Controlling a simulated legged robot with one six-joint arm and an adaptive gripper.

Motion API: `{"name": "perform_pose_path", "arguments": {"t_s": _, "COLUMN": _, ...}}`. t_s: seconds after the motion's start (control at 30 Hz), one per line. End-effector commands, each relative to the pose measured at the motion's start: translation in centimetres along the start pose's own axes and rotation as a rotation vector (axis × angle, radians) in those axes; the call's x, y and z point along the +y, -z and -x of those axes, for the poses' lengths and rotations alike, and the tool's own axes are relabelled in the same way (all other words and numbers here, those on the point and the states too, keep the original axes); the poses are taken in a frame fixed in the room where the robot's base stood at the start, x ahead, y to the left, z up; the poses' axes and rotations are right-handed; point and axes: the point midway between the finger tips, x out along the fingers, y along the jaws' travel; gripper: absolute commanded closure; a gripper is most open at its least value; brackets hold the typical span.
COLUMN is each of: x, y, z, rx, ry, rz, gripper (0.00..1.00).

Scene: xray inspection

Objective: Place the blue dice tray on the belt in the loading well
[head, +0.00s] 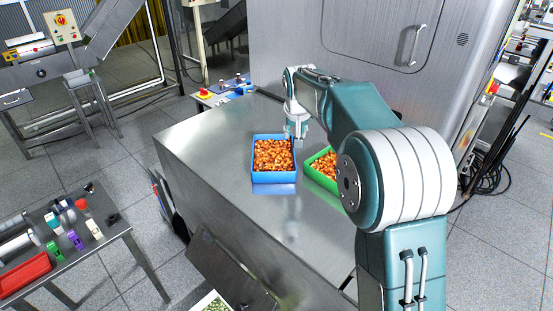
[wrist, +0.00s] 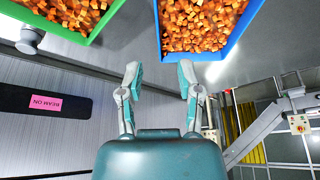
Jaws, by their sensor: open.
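The blue dice tray (head: 273,181), full of orange-brown cubes, sits on the steel top (head: 215,150). It also shows at the top of the wrist view (wrist: 236,36). My gripper (head: 298,134) is at the tray's far right corner in the head view. In the wrist view my gripper (wrist: 160,78) has its two fingers spread with nothing between them, and the blue rim lies just beyond the tips. Whether a finger touches the rim I cannot tell. I cannot make out a belt or loading well clearly in either view.
A green tray (head: 316,176) of similar cubes stands right of the blue one, partly hidden by my arm. A tall metal cabinet (head: 290,45) rises behind. A side table (head: 60,265) with a red tray (head: 24,272) is at lower left. The steel top's left part is clear.

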Motion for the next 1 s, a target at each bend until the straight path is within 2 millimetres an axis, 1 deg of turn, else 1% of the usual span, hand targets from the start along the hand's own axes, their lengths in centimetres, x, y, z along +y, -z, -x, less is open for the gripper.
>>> {"name": "perform_pose_path", "arguments": {"t_s": 0.17, "x": 0.0, "y": -0.1, "z": -2.2, "rx": -0.004, "ry": -0.001, "rz": 0.0, "gripper": 0.54}}
{"name": "perform_pose_path", "arguments": {"t_s": 0.3, "x": 0.1, "y": -0.1, "z": -4.6, "rx": -0.004, "ry": -0.001, "rz": 0.0, "gripper": 0.54}}
{"name": "perform_pose_path", "arguments": {"t_s": 0.53, "x": 0.1, "y": -0.1, "z": -6.5, "rx": -0.003, "ry": -0.001, "rz": 0.0, "gripper": 0.54}}
{"name": "perform_pose_path", "arguments": {"t_s": 0.77, "x": 0.3, "y": -0.1, "z": -10.1, "rx": -0.004, "ry": -0.001, "rz": 0.001, "gripper": 0.54}}
{"name": "perform_pose_path", "arguments": {"t_s": 0.83, "x": 0.3, "y": 0.0, "z": -10.5, "rx": -0.001, "ry": 0.0, "rz": 0.0, "gripper": 0.54}}
{"name": "perform_pose_path", "arguments": {"t_s": 1.0, "x": 0.3, "y": 0.0, "z": -10.6, "rx": 0.0, "ry": 0.0, "rz": 0.0, "gripper": 0.54}}
